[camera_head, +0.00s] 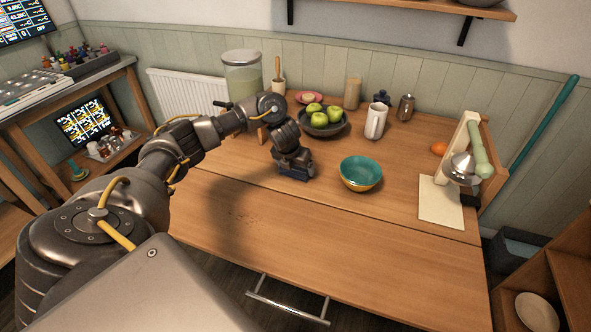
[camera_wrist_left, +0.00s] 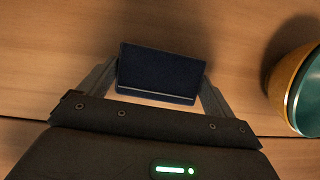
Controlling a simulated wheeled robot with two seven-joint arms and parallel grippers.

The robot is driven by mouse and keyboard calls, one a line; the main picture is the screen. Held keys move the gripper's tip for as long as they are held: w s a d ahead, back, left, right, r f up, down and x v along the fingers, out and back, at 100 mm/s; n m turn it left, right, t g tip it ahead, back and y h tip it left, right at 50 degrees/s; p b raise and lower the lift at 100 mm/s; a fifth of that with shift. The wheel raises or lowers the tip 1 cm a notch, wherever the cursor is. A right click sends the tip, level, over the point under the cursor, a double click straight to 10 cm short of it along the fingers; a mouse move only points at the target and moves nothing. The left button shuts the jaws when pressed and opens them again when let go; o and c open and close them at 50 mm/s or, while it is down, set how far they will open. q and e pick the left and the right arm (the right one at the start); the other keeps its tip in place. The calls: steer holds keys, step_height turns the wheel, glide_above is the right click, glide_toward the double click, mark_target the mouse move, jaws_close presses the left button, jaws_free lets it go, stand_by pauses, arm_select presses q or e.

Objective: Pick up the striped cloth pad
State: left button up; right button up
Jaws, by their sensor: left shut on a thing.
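A small dark blue pad (camera_head: 295,178) is at the middle of the wooden table, left of the teal bowl. In the left wrist view the pad (camera_wrist_left: 160,73) is a dark rectangle with a pale line along its near edge; no clear stripes show. My left gripper (camera_head: 292,166) points down over it and is shut on it, one finger at each side. I cannot tell whether the pad touches the table. My right gripper is not in view.
The teal bowl (camera_head: 361,172) with an orange outside stands close on the right. The table's front (camera_head: 330,245) is clear.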

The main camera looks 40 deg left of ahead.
mark_target(294, 169)
arm_select(q)
steer(key=shift+r, duration=0.1)
steer(key=shift+r, duration=0.65)
steer(key=v, duration=0.1)
steer(key=p+v, duration=0.1)
steer(key=v, duration=0.2)
steer(key=shift+w+a+r+p, duration=0.1)
steer(key=shift+w+p, duration=0.2)
steer(key=shift+p, duration=0.1)
steer(key=s+d+r+p, duration=0.4)
steer(key=s+r+p, duration=0.2)
steer(key=s, duration=0.6)
steer(key=shift+v, duration=0.85)
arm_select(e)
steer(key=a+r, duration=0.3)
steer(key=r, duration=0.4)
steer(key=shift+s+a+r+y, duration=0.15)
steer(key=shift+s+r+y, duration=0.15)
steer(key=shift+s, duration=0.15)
arm_select(q)
steer(key=shift+d, duration=0.1)
